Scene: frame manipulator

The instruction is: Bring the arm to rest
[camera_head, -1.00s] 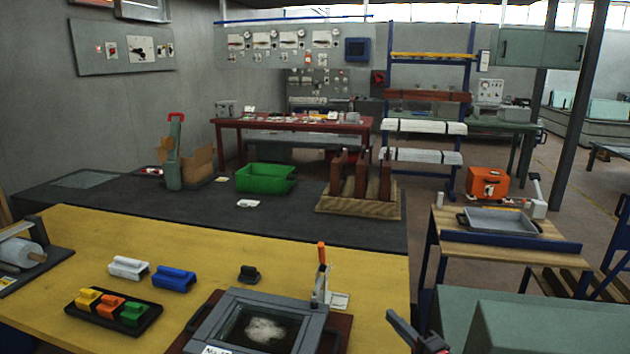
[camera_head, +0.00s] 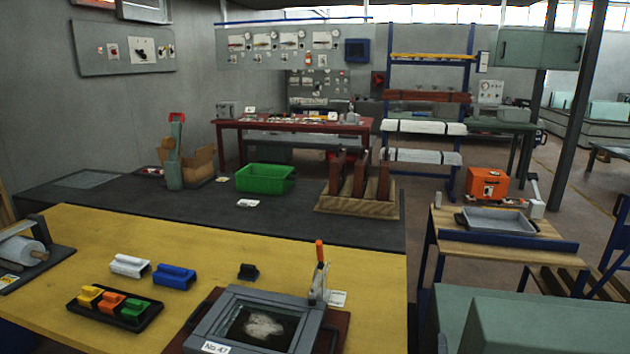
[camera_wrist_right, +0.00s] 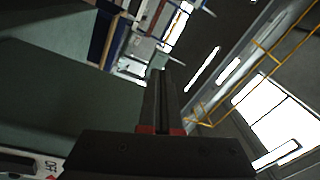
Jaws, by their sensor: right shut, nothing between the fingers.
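My right gripper (camera_wrist_right: 161,78) shows in the right wrist view, its two dark fingers lying together with nothing between them. Red parts sit at the base of the fingers. It is tilted and clear of any object. My left gripper is not in view.
A framed plate (camera_head: 215,335) with an orange-tipped lever stands at the table's front. A black tray (camera_head: 128,320) of coloured blocks lies left of it. A green cabinet (camera_head: 540,320) fills the lower right. A wooden stand (camera_head: 505,240) carries a grey tray.

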